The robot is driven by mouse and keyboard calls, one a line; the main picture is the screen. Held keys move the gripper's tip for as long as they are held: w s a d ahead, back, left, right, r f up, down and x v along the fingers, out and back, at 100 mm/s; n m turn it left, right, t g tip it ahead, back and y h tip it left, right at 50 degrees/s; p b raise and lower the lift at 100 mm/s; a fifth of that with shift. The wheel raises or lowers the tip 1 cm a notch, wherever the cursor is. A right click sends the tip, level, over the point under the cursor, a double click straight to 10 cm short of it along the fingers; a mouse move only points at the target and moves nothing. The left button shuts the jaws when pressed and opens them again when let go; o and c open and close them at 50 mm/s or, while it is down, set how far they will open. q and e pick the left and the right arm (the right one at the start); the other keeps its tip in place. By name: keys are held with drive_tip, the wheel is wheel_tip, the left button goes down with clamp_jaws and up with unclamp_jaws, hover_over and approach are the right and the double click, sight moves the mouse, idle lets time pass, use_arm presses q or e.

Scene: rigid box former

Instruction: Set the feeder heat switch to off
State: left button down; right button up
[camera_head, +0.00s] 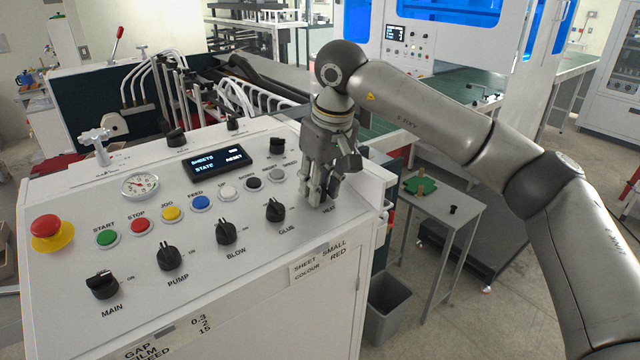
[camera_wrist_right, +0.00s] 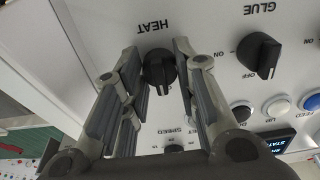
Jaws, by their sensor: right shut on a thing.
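The feeder heat switch is a black rotary knob (camera_wrist_right: 158,72) above its HEAT label on the sloping white control panel (camera_head: 70,262). In the right wrist view it sits between the two fingers of my right gripper (camera_wrist_right: 156,58), its grip bar roughly along the fingers. In the head view my right gripper (camera_head: 322,197) points down at the panel's right end and hides the knob; only part of the HEAT label shows. The fingers are shut on the knob. Which setting it points to I cannot tell. My left gripper is not in view.
The glue switch (camera_head: 275,210) is just left of the gripper, with the blow (camera_head: 225,232), pump (camera_head: 169,256) and main (camera_head: 103,284) switches further left. Coloured buttons and a small display (camera_head: 218,161) lie behind them. A red emergency stop (camera_head: 47,229) stands at the left.

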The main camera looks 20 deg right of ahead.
drive_tip(key=o, duration=1.1)
drive_tip(key=shift+c, duration=0.2)
drive_tip(key=shift+r, duration=0.1)
drive_tip(key=v, duration=1.1)
drive_tip(key=shift+r, duration=0.3)
drive_tip(key=shift+s, duration=0.15)
